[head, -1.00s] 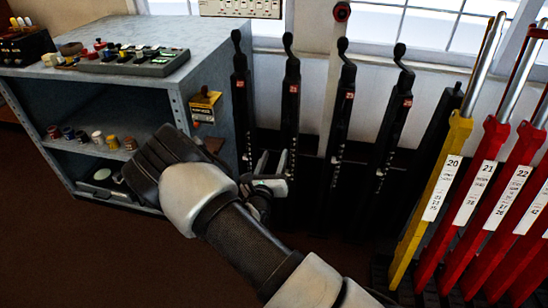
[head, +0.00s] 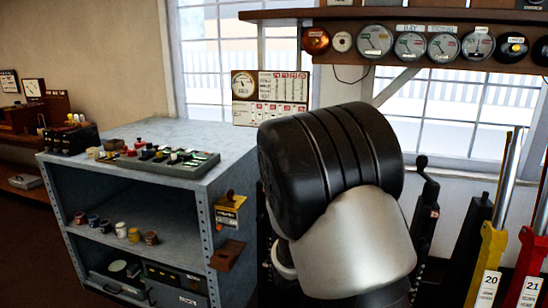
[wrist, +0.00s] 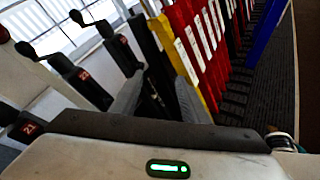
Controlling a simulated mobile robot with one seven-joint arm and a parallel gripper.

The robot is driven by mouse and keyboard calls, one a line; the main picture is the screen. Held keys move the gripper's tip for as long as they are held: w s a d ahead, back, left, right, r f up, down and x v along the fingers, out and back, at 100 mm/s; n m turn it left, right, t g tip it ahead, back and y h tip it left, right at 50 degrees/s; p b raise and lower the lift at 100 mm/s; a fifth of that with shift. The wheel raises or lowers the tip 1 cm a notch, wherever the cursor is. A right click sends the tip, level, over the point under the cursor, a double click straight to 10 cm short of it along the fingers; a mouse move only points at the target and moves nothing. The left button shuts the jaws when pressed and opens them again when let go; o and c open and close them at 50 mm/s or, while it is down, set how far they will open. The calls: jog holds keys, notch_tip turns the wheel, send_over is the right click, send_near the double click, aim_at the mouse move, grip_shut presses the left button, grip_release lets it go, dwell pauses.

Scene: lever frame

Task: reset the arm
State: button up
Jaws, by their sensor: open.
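My arm (head: 345,210) rises from the lower right in the head view, its thick black joint close to the camera. It covers most of the black levers, and my gripper is hidden there. In the wrist view my gripper (wrist: 158,92) is open, with its two grey fingers apart. A dark lever post shows beyond and between them, and I see nothing held. Black levers with red number tags (wrist: 84,76) stand to the left of the fingers. One black lever (head: 424,215) also shows just right of my arm in the head view.
A grey metal shelf unit (head: 190,190) with small items stands at left. Yellow (head: 488,260) and red (head: 528,262) levers stand at right. A shelf of round gauges (head: 410,45) hangs above, before the windows. Dark floor is open at lower left.

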jog(key=s+r+m+g+y, duration=0.4)
jog(key=s+m+y, duration=0.2)
jog(key=s+m, duration=0.6)
jog(key=s+a+r+m+t+y, duration=0.4)
jog(key=s+a+r+y, duration=0.3)
jog(key=s+a, duration=0.3)
notch_tip(320, 180, up, 20)
jog(key=a+p, duration=0.1)
jog(key=p, duration=1.8)
jog(key=shift+s, duration=0.2)
jog(key=shift+a, duration=0.1)
